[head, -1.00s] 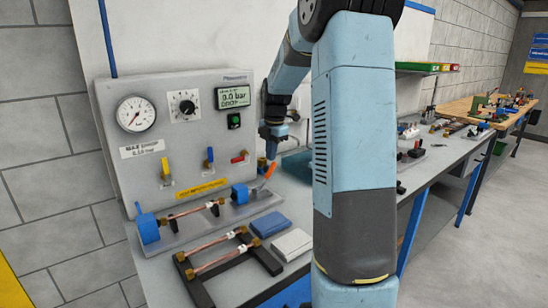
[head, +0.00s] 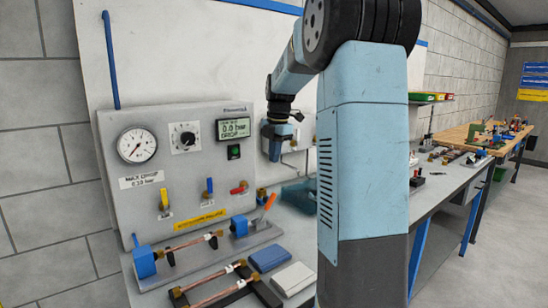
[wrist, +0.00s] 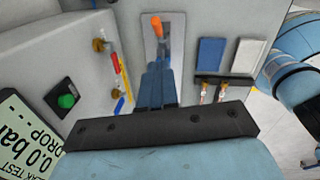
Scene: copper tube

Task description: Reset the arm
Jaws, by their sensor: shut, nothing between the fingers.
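My gripper (head: 274,156) hangs point down in front of the wall, to the right of the grey test panel (head: 113,160). It is shut and empty, in the air above the orange lever (head: 268,203) of the blue clamp (head: 239,226). In the wrist view its blue fingers (wrist: 156,85) are together, and the orange lever (wrist: 156,27) shows beyond them. A copper tube (head: 188,248) lies across the test fixture, between the left blue block (head: 144,262) and the clamp. More copper tubing (head: 212,298) lies on the black rack (head: 265,292), which the head view cuts off.
A blue pad (head: 268,258) and a white pad (head: 294,277) lie on the bench right of the fixture. The panel's gauge (head: 137,145), display (head: 234,128) and coloured valves stand left of my gripper. My arm hides part of the bench. A wooden workbench (head: 458,134) stands farther back.

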